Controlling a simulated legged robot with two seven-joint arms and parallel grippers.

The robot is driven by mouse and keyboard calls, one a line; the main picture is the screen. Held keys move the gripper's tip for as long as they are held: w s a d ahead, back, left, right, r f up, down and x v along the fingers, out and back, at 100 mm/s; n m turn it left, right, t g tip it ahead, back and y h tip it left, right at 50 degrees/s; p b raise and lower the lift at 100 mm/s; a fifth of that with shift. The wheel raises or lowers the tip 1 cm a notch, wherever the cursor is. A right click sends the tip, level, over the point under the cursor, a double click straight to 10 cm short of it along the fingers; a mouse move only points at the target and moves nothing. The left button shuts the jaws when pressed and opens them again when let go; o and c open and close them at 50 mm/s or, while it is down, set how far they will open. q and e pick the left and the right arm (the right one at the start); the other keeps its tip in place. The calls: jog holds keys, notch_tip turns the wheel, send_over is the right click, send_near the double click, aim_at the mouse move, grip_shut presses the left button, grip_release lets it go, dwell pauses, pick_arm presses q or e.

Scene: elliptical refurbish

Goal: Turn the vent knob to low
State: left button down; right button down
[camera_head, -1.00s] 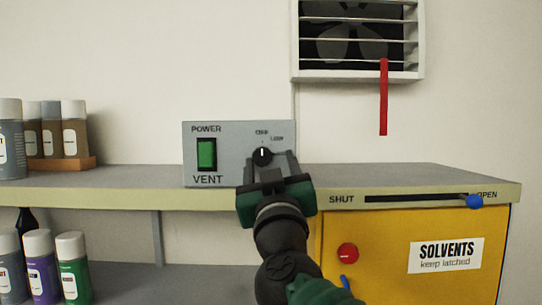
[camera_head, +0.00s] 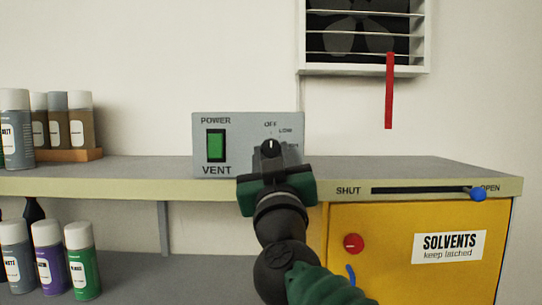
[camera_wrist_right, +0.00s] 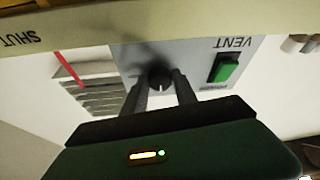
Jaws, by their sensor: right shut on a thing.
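The grey vent control box (camera_head: 236,126) stands on the shelf against the wall, with a lit-green power switch (camera_head: 216,146) on its left. Its black vent knob (camera_head: 268,146) has a white mark that points up, roughly at OFF; LOW is printed up and to the right. My right gripper (camera_head: 268,160) is shut on the knob, and its fingers hide the lower dial. In the right wrist view, upside down, the knob (camera_wrist_right: 159,77) sits between the two fingertips (camera_wrist_right: 158,86). My left gripper is not in view.
A yellow solvents cabinet (camera_head: 390,275) with a red knob (camera_head: 354,244) and a blue slider (camera_head: 478,194) is at right. A louvred fan vent (camera_head: 427,45) with a red strip (camera_head: 389,92) is above. Spray cans (camera_head: 15,130) stand at left. The shelf right of the box is clear.

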jog(key=shift+w+a+f+m, duration=0.1)
jog(key=shift+w+f+m, duration=0.1)
jog(key=shift+m, duration=0.3)
jog(key=m+h, duration=0.1)
jog(key=m+h+p, duration=0.1)
jog(key=m, duration=0.1)
jog(key=m+p, duration=0.1)
jog(key=shift+s+a+h, duration=0.1)
jog(key=shift+a+h, duration=0.15)
jog(key=shift+h, duration=0.15)
jog(key=shift+a+m+g+h+p, duration=0.1)
jog(key=shift+m+g+h+p, duration=0.4)
jog(key=shift+m, duration=1.25)
jog(key=shift+a+m+g+h+p, duration=0.1)
jog(key=shift+m+h+p, duration=0.45)
jog(key=shift+m+h, duration=0.9)
jog(key=shift+f+m, duration=0.1)
jog(key=shift+m, duration=0.4)
jog(key=c, duration=1.3)
grip_release()
jog(key=shift+o, duration=1.7)
jog(key=shift+w, duration=0.2)
jog(key=shift+s, duration=0.1)
